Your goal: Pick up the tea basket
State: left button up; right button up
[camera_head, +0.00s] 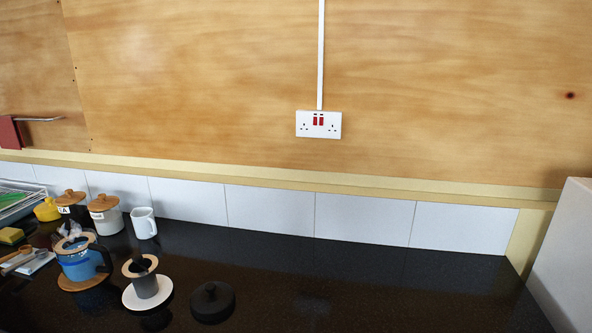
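What looks like the tea basket, a dark grey cylinder (146,286) with a tan rim, stands on a white round saucer (131,297) at the lower left of the head view. Something dark shows at its rim; I cannot tell what it is. A blue pot (79,266) with a dark handle stands on a round wooden coaster just left of it. A round black lid-like piece (212,302) with a knob lies on the counter to its right. Neither of my grippers is in view.
A white mug (144,223) and two wooden-lidded canisters, one white (106,217), stand behind. A yellow sponge (11,236) and a dish rack (18,199) are at far left. The black counter (380,285) is clear to the right, up to a pale block (568,250).

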aim_at(143, 274)
jog(key=u, duration=1.4)
